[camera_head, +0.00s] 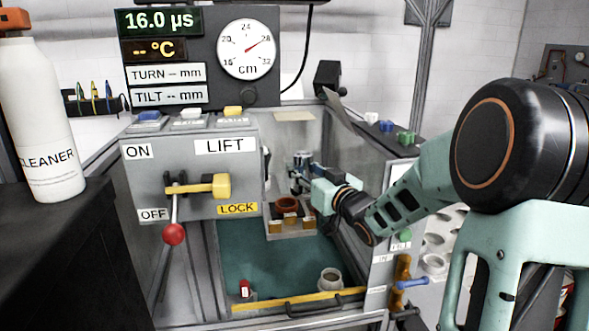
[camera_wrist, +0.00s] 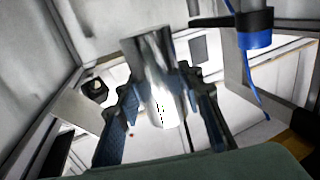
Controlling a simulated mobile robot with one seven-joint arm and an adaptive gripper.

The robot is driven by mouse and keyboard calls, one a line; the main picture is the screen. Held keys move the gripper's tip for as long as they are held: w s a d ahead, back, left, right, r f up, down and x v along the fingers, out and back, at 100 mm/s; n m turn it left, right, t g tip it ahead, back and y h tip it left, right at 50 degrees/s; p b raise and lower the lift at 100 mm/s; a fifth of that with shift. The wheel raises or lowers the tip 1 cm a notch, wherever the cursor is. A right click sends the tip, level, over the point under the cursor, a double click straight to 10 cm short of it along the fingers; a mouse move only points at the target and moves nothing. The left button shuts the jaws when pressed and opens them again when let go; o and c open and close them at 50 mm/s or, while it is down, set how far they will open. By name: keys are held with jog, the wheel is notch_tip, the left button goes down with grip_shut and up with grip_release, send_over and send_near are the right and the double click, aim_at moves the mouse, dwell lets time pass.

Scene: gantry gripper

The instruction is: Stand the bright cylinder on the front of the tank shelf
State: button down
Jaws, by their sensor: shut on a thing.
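My gripper (camera_head: 300,172) is inside the tank, above and behind its shelf. In the wrist view my gripper (camera_wrist: 162,92) is shut on the bright cylinder (camera_wrist: 158,85), with a blue-padded finger on each side of it. The cylinder is shiny metal and looks slightly tilted in that view.
The tank's green bottom (camera_head: 285,265) carries a grey hollow cylinder (camera_head: 331,279) and a small red-topped piece (camera_head: 245,287). A yellow-edged front rim (camera_head: 298,301) and a lever panel (camera_head: 190,175) bound the tank. A blue-banded cable (camera_wrist: 254,30) hangs near my gripper.

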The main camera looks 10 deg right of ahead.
aim_at(298, 187)
jog(key=s, duration=0.1)
jog(key=s+r, duration=0.1)
jog(key=s+d+r+p, duration=0.1)
jog(key=s, duration=0.1)
jog(key=shift+d, duration=0.1)
jog(key=shift+a+f, duration=0.15)
jog(key=shift+a, duration=0.1)
jog(key=shift+m+h, duration=0.6)
jog(key=shift+h, duration=0.1)
jog(key=a+f, duration=0.2)
jog(key=f, duration=0.1)
jog(key=a+f, duration=0.1)
jog(key=shift+f, duration=0.25)
notch_tip(298, 187, down, 8)
jog(key=s+m+h, duration=0.2)
jog(key=h, duration=0.1)
jog(key=shift+s+a+r+t+h, duration=0.15)
jog(key=shift+s+a+t+h, duration=0.15)
jog(key=shift+t+h, duration=0.1)
